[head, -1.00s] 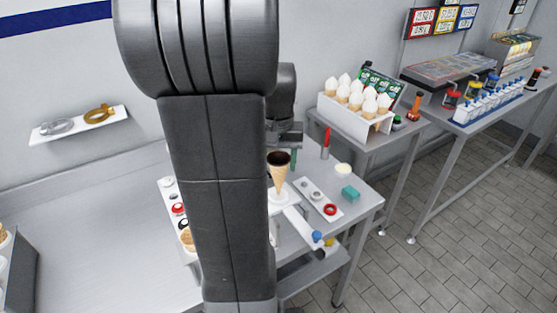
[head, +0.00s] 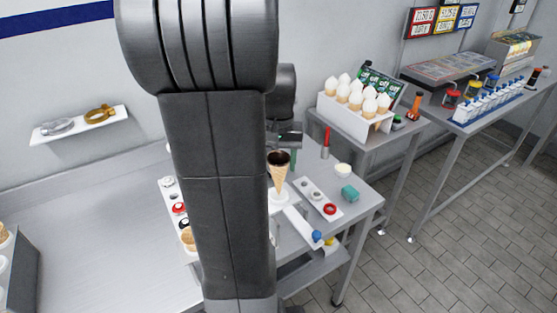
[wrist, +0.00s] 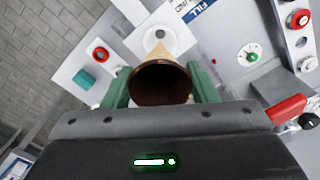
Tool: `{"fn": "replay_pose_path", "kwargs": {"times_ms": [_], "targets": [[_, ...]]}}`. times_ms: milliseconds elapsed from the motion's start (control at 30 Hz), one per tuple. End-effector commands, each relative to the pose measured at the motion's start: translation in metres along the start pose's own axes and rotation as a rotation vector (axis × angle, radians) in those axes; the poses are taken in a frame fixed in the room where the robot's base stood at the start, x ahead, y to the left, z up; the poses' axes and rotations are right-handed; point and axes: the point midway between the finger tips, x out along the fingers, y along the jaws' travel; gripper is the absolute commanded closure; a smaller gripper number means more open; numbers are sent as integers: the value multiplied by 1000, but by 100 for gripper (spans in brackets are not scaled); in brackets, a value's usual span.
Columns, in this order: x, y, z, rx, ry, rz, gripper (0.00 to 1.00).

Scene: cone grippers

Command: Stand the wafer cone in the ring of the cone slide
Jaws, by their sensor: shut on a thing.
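The tan wafer cone (head: 278,176) is upright, wide mouth up and tip down, over the white end of the cone slide (head: 294,219). My gripper (wrist: 160,88) is shut on the cone (wrist: 162,66), one green finger on each side near its rim. In the head view my arm hides most of the gripper.
A white strip with a red ring (head: 330,209) and a teal block (head: 350,193) lie right of the slide. A blue knob (head: 317,236) is at the slide's front end. A rack of filled cones (head: 357,103) stands behind.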

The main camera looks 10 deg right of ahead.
Motion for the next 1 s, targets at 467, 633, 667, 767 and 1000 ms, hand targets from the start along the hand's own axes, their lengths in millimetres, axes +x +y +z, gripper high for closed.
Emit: {"fn": "replay_pose_path", "kwargs": {"times_ms": [467, 633, 667, 767, 1000], "targets": [[10, 0, 0, 0, 0, 0, 56], [15, 0, 0, 0, 0, 0, 56], [16, 0, 0, 0, 0, 0, 56], [19, 0, 0, 0, 1, 0, 56], [26, 0, 0, 0, 1, 0, 56]]}}
